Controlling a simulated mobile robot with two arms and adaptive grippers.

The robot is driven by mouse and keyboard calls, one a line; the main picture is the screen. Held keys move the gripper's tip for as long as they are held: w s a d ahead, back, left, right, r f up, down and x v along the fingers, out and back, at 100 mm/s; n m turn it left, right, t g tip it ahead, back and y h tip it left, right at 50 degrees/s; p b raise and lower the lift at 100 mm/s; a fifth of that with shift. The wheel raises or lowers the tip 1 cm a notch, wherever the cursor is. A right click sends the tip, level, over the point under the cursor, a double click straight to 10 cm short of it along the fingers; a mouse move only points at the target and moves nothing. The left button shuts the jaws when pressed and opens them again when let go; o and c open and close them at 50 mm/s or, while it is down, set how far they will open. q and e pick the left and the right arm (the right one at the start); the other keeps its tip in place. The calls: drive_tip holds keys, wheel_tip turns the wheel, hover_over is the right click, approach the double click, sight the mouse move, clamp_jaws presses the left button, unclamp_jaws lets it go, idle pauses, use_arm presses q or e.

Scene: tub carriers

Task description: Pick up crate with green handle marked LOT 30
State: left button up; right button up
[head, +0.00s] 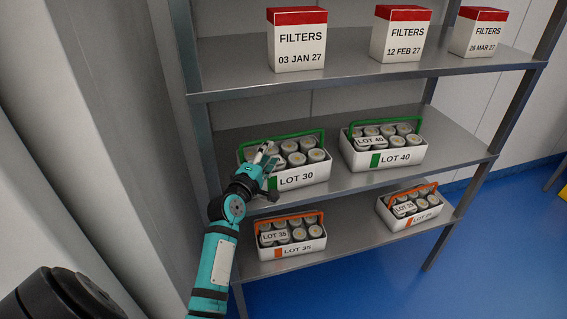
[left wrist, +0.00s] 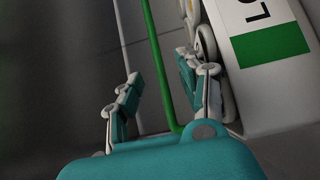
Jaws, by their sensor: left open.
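The white crate marked LOT 30 (head: 310,179) stands on the middle shelf, holding several pale round-topped cans. Its green handle (head: 300,135) stands up over the cans and also shows in the left wrist view (left wrist: 158,62). My left gripper (head: 266,158) is at the crate's left end and covers part of it. In the left wrist view my left gripper (left wrist: 160,76) is open, with the green handle bar running between its fingers. I cannot tell whether a finger touches the bar. The crate's green patch (left wrist: 272,44) shows at the right there. My right gripper is not in view.
The LOT 40 crate (head: 387,160), also green-handled, stands close right on the same shelf. Filter boxes (head: 298,45) line the shelf above. A grey shelf post (head: 180,60) rises at left.

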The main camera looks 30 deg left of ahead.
sight(283, 137)
use_arm(q)
drive_tip(key=w, duration=0.4)
drive_tip(key=shift+w+a, duration=0.15)
drive_tip(key=shift+a, duration=0.25)
drive_tip(key=shift+w+r, duration=0.1)
drive_tip(key=shift+w, duration=0.2)
drive_tip(key=w, duration=0.2)
drive_tip(key=w+p, duration=0.1)
drive_tip(key=w, duration=0.1)
drive_tip(key=shift+w+a, duration=0.2)
drive_tip(key=shift+w, duration=0.15)
clamp_jaws()
